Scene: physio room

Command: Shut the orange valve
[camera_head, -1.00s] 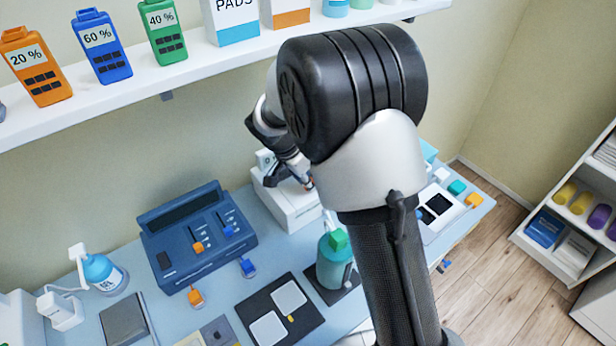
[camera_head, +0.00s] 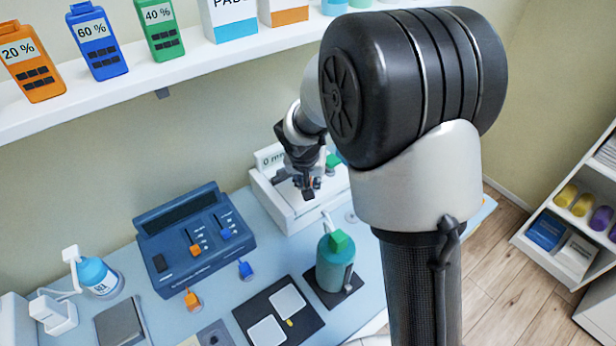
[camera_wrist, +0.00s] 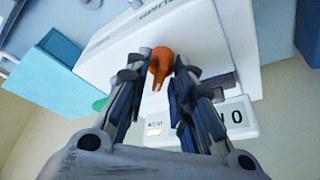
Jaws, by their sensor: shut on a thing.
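The orange valve (camera_wrist: 160,66) is a small forked handle on the white device (camera_wrist: 100,60), which has a lit display. In the wrist view, my gripper (camera_wrist: 161,72) has a finger on each side of the valve and is shut on it. In the head view, my gripper (camera_head: 308,190) is low over the same white device (camera_head: 290,217); the valve itself is mostly hidden there. A green part (camera_head: 333,161) shows behind the gripper on that device.
A blue console (camera_head: 195,240) with orange and blue sliders stands left of the device. A teal pump bottle (camera_head: 334,268) stands close in front. A wall shelf (camera_head: 200,70) with bottles and boxes overhangs the bench behind.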

